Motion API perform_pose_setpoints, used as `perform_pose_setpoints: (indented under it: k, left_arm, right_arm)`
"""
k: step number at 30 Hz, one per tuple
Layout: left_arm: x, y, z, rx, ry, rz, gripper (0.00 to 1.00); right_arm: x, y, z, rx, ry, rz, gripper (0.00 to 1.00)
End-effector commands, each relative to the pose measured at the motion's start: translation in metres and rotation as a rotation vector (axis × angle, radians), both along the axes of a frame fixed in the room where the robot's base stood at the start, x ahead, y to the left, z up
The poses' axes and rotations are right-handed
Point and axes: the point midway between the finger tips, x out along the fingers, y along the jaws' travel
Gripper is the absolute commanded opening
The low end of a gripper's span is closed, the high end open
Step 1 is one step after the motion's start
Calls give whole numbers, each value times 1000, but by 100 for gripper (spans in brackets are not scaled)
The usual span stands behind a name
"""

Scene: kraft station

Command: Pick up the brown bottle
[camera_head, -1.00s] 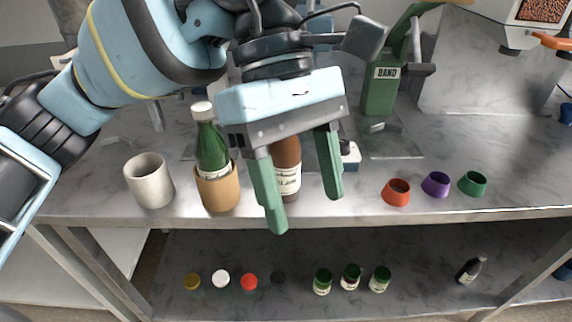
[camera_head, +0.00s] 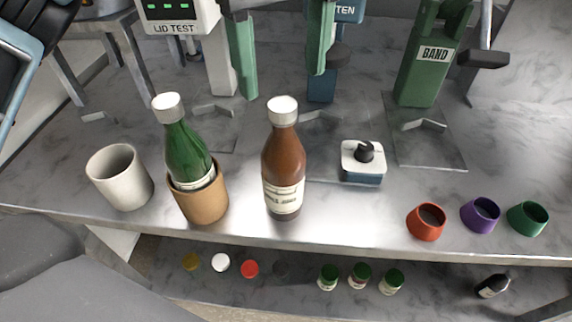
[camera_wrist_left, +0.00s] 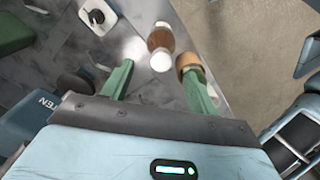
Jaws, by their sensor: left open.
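The brown bottle (camera_head: 283,160) stands upright on the metal bench, with a white cap and a pale label. It stands right of the green bottle (camera_head: 188,150), which sits in a tan cup (camera_head: 204,205). My left gripper (camera_head: 281,85) is open and empty, with its two green fingers at the top of the head view, beyond the bottle's cap. In the left wrist view, the brown bottle (camera_wrist_left: 161,40) shows ahead of and between the open fingertips (camera_wrist_left: 158,68), apart from them. The tan cup (camera_wrist_left: 189,63) is near the right finger there. My right gripper is not in view.
A grey cup (camera_head: 120,178) stands at the left. A white-topped device with a black knob (camera_head: 363,160) is right of the bottle. Red (camera_head: 427,222), purple (camera_head: 480,215) and green (camera_head: 528,218) rings lie near the bench's front edge. A green BAND press (camera_head: 428,65) stands behind.

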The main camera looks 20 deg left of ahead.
Motion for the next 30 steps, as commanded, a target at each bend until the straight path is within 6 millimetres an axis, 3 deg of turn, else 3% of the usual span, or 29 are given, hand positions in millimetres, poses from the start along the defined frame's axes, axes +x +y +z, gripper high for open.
perform_pose_setpoints:
  k: [6, 12, 22, 30]
  left_arm:
    - [0, 0, -22, 0, 4, 0, 59]
    - [-1, 0, -28, 1, 3, 0, 59]
    - [-3, 1, -70, -1, 4, 1, 59]
    - [-3, 1, -75, -1, 2, 1, 59]
  right_arm:
    - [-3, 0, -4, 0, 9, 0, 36]
    - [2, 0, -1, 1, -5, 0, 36]
    - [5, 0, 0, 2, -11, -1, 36]
    - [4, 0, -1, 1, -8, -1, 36]
